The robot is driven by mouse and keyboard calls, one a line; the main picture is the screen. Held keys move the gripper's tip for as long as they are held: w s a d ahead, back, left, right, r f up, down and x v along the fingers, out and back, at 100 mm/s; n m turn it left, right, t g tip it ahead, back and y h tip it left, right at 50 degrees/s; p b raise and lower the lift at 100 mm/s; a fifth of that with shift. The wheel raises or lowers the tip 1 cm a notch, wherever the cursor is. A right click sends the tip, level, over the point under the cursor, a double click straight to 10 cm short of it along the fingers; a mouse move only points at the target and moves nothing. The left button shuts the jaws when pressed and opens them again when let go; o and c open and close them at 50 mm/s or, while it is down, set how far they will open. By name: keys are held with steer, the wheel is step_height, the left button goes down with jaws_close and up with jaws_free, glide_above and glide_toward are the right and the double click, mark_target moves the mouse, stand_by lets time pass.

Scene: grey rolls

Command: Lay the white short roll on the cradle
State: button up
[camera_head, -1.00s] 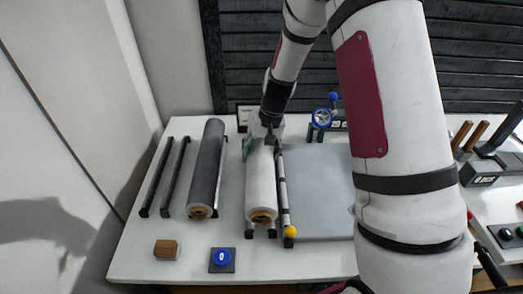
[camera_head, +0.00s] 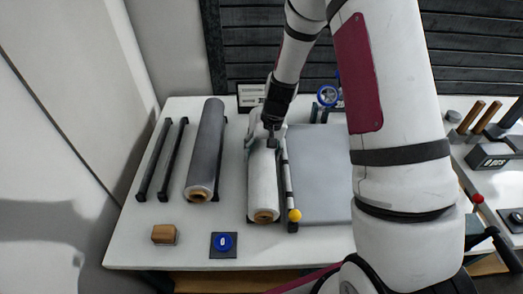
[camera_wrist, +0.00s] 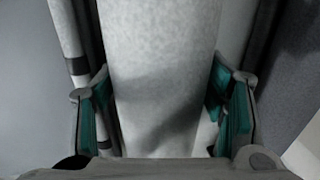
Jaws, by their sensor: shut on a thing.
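The white short roll (camera_head: 263,185) lies lengthwise, its brown core end facing the near side of the table. My gripper (camera_head: 264,142) is shut on it near its far end. In the wrist view the roll (camera_wrist: 160,75) fills the space between the teal finger pads (camera_wrist: 162,108). A pair of black rails (camera_head: 250,218), which look like the cradle, is mostly hidden beneath the roll; only small parts show at its near end. The roll is lined up with them. I cannot tell whether it touches them.
A longer grey roll (camera_head: 207,150) lies on rails to the left, beside an empty pair of black rails (camera_head: 147,172). A blue button (camera_head: 223,242) and wooden block (camera_head: 164,234) are in front.

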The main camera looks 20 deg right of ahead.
steer(key=o, duration=1.7)
steer(key=shift+c, duration=0.2)
steer(key=r, duration=0.4)
steer(key=d+r, duration=0.1)
steer(key=r, duration=0.3)
steer(key=d+r, duration=0.1)
steer(key=r, duration=0.2)
steer(key=shift+s+d+r, duration=0.1)
steer(key=shift+s+r, duration=0.25)
steer(key=shift+r, duration=0.05)
steer(key=s+a+r+n+t+h, duration=0.1)
steer(key=s+a+r+n+t, duration=0.2)
steer(key=s+r, duration=1.5)
steer(key=s+r+t+h, duration=0.1)
steer(key=s, duration=0.6)
steer(key=shift+s+d+r+n, duration=0.25)
steer(key=shift+s+d+n, duration=0.05)
steer(key=shift+s+d, duration=0.1)
